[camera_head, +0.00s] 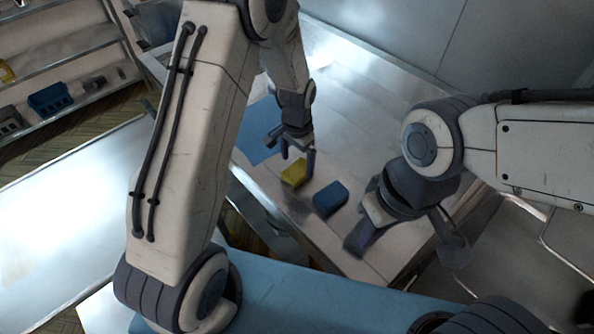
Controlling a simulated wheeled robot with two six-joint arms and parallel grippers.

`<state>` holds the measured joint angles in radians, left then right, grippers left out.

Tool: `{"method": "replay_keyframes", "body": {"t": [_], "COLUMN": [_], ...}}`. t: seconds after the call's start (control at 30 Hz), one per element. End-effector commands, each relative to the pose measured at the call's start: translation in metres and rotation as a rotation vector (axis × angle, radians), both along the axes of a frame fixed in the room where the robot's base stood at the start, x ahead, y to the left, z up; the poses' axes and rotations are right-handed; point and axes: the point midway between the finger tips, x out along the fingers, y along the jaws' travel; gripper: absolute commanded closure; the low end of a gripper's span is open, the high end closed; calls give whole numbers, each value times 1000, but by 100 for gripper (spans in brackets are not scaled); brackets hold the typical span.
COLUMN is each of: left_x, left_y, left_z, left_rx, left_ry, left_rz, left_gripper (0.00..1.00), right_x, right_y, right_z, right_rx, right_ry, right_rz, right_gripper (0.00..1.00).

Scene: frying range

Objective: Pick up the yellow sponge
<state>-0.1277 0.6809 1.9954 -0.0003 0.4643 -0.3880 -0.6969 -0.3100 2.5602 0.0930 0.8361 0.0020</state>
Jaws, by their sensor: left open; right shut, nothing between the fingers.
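A yellow sponge (294,175) lies on the light work surface near the middle of the view. My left gripper (297,163) is open just above and behind the sponge. Its two fingers point down, one on the left and one on the right of the sponge's far part. I cannot tell whether they touch it. My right gripper (362,240) is shut and empty, low at the right, apart from the sponge.
A blue sponge-like block (330,198) lies close to the right of the yellow sponge. A flat blue mat (262,132) lies behind to the left. The work surface (365,115) is clear at the back. Shelves with a blue bin (50,99) stand far left.

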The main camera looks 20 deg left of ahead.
Motion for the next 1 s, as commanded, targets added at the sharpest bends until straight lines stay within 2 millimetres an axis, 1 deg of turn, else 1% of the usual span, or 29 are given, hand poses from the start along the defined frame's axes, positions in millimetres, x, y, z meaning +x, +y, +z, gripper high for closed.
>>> {"method": "replay_keyframes", "body": {"t": [0.03, 0.2, 0.33, 0.43, 0.63, 0.67, 0.7, 0.77, 0.8, 0.83, 0.87, 1.0], "left_x": [0, 3, 4, 4, 4, 4, 4, 4, 4, 4, 4, 4], "left_y": [0, 1, 0, 0, 0, 0, 0, 0, 0, 0, 0, 0], "left_z": [-4, -25, -41, -46, -47, -47, -47, -47, -46, -46, -46, -46], "left_rx": [1, 0, 1, 0, 0, 0, 0, 0, 0, 0, 0, 0], "left_ry": [5, 7, 3, 2, 1, 1, 1, 1, 1, 1, 1, 1], "left_rz": [0, 1, 1, 1, 0, 0, 0, 0, 0, 0, 0, 0], "left_gripper": [0, 0, 0, 0, 0, 8, 23, 46, 61, 73, 81, 81], "right_x": [0, 0, 0, 0, 0, 0, 0, 0, 0, 0, 0, 0], "right_y": [0, 0, 0, 0, 0, 0, 0, 0, 0, 0, 0, 0], "right_z": [6, 18, 21, 21, 20, 20, 20, 20, 20, 20, 20, 20], "right_rx": [0, 0, 0, 0, 0, 0, 0, 0, 0, 0, 0, 0], "right_ry": [0, 0, 0, 0, 0, 0, 0, 0, 0, 0, 0, 0], "right_rz": [0, -1, -1, -1, -1, -1, -1, -1, -1, -1, -1, -1], "right_gripper": [100, 100, 100, 100, 100, 100, 100, 100, 100, 100, 100, 100]}}
